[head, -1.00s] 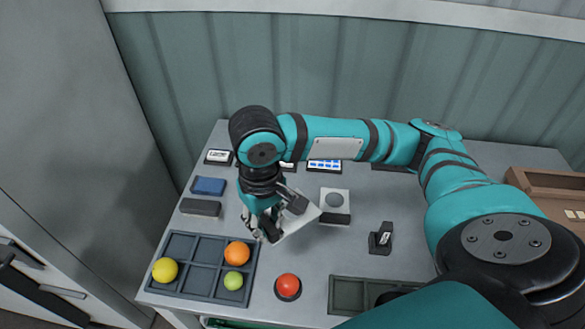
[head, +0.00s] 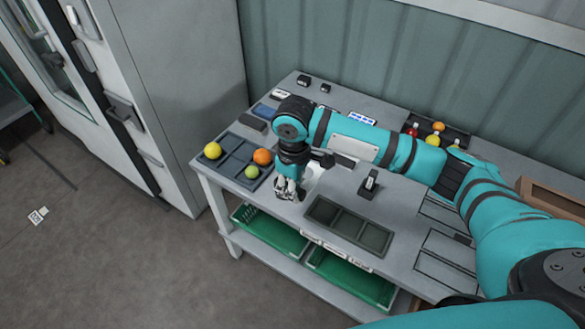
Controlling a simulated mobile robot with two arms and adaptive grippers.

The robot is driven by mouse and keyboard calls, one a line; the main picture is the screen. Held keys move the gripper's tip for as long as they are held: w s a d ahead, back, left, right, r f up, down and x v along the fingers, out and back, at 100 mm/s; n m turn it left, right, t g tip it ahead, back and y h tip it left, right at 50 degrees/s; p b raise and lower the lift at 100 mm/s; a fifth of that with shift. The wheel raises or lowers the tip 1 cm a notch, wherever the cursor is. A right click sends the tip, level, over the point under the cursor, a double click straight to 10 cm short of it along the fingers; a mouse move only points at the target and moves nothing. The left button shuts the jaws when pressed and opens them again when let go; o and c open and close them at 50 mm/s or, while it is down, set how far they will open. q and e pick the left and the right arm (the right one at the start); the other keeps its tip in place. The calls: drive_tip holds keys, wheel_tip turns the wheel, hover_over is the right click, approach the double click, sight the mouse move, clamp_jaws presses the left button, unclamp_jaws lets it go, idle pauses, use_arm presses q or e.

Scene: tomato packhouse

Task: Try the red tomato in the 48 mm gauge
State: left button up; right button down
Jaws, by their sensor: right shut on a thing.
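My right gripper (head: 287,188) is low over the table near its front edge, just right of the fruit tray. It is shut on a pale plate (head: 313,174), which looks like the gauge; only part of it shows beside the fingers and no size mark can be read. The red tomato, seen earlier on a dark round rest right of the tray, cannot be seen now; the gripper covers that spot. I cannot tell whether the plate touches the tomato. My left gripper is not in view.
The divided tray (head: 232,146) holds a yellow (head: 212,150), an orange (head: 262,157) and a green (head: 252,172) fruit. An empty dark tray (head: 348,226) lies right of the gripper, with a black stand (head: 369,184) behind it. Green crates (head: 350,278) stand below.

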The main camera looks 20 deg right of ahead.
drive_tip(key=w+f+n+p, duration=0.1)
drive_tip(key=w+n+p, duration=0.1)
drive_tip(key=w+n, duration=0.1)
drive_tip(key=w+f+n+p, duration=0.1)
drive_tip(key=shift+w+a+f, duration=0.1)
drive_tip(key=shift+w+f, duration=0.05)
drive_tip(key=shift+f, duration=0.15)
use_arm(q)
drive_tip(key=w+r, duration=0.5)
use_arm(e)
drive_tip(key=shift+w+f+n, duration=0.15)
drive_tip(key=shift+f+n, duration=0.15)
drive_tip(key=shift+n, duration=0.3)
drive_tip(key=shift+f, duration=0.15)
drive_tip(key=shift+n, duration=0.3)
wheel_tip(320, 180, down, 5)
drive_tip(key=b, duration=0.5)
drive_tip(key=shift+f, duration=0.7)
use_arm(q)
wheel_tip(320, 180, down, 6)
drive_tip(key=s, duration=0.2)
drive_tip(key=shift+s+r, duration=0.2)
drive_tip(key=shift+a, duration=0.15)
